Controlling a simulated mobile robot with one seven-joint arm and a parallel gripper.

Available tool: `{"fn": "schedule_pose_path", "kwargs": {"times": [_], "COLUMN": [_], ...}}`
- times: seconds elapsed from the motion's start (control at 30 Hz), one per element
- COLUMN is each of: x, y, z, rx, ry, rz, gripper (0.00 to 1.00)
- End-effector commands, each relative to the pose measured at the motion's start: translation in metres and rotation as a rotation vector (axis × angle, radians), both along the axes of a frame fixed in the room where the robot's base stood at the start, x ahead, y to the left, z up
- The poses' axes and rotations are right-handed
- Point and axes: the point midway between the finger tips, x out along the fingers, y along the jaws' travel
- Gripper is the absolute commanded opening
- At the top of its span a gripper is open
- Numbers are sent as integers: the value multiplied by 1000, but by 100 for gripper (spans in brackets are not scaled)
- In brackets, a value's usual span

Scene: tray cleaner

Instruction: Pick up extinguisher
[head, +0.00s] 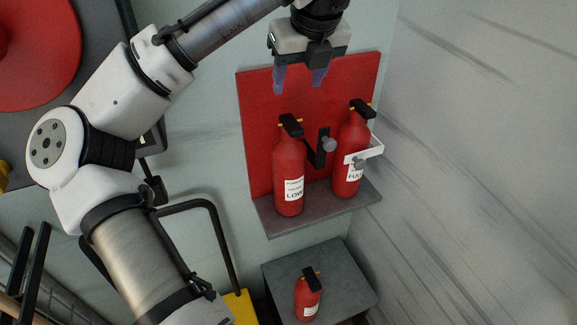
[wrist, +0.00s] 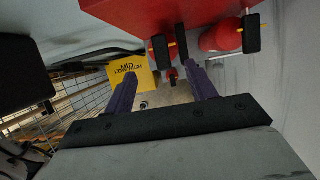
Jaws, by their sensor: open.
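A red extinguisher labelled LOW (head: 289,172) stands upright on a grey shelf (head: 330,207) against a red backboard (head: 257,130). A third red extinguisher (head: 307,299) stands lower, on a grey box (head: 345,272). My gripper (head: 299,82) is open and empty, above the shelf extinguishers in the head view, its fingers pointing down. In the wrist view, nothing lies between the purple fingers of my gripper (wrist: 162,72); black extinguisher handles (wrist: 160,51) show beyond them.
A black bracket with a grey knob (head: 328,145) sits between the shelf extinguishers. A marbled wall (head: 480,170) bounds the right side. A yellow sign (wrist: 130,77) and a wire rack (wrist: 70,97) show at left in the wrist view.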

Motion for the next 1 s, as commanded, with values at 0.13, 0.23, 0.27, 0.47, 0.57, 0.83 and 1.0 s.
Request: {"fn": "schedule_pose_path", "kwargs": {"times": [0.13, 0.23, 0.27, 0.47, 0.57, 0.83, 1.0], "x": [10, 17, 19, 27, 29, 40, 43], "y": [4, 7, 8, 10, 11, 17, 18], "z": [-28, -46, -51, -69, -75, -111, -120], "rx": [-4, -4, -4, -5, -4, -5, -6], "ry": [2, 0, 0, -4, -3, -4, -5], "rz": [0, 2, 2, 1, 1, 1, 0], "gripper": [56, 56, 56, 56, 56, 56, 56]}}
